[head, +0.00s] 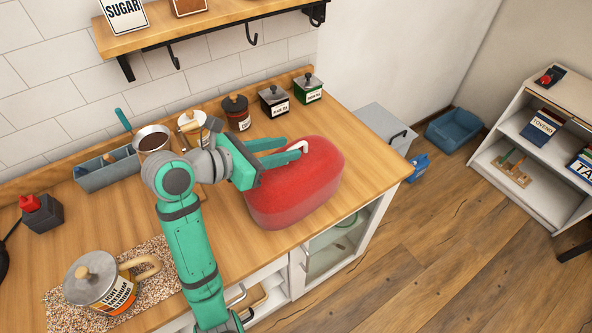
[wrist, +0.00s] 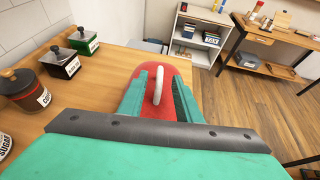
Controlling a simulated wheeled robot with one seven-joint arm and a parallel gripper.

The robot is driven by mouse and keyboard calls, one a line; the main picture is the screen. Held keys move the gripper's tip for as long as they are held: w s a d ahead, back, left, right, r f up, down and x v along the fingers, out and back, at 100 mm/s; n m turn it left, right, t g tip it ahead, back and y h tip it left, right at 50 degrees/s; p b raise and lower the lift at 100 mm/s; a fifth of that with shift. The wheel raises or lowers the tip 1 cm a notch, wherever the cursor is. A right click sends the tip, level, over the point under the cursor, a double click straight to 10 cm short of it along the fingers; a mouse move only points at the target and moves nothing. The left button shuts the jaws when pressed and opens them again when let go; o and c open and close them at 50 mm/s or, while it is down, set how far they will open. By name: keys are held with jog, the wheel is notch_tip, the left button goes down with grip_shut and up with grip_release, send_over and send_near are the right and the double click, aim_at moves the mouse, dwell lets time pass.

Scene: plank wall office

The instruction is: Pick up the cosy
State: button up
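The cosy (head: 308,187) is a red, rounded, dome-like cover standing on the wooden counter, with a pale loop (head: 301,147) on top. In the wrist view the red cosy (wrist: 165,112) lies below my fingers and its white loop (wrist: 158,86) stands up between them. My gripper (head: 284,151) is over the top of the cosy, reaching in from the left. It is open, with one green finger on each side of the loop. In the wrist view red shows in the gaps between the loop and the fingers of my gripper (wrist: 160,92).
Several lidded jars, including a green one (head: 308,89) and a black one (head: 273,101), stand along the wall behind the cosy. A glass teapot (head: 100,285) sits on a speckled mat at the front left. A hooked shelf (head: 203,24) hangs above. The counter's right edge is close to the cosy.

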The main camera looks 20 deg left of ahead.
aim_at(294, 146)
jog(key=x, duration=0.4)
jog(key=shift+w+f, duration=0.2)
jog(key=shift+w, duration=0.1)
jog(key=shift+s, duration=0.1)
jog(key=shift+c, duration=0.3)
jog(key=shift+d, duration=0.1)
grip_shut()
jog(key=shift+r, duration=0.2)
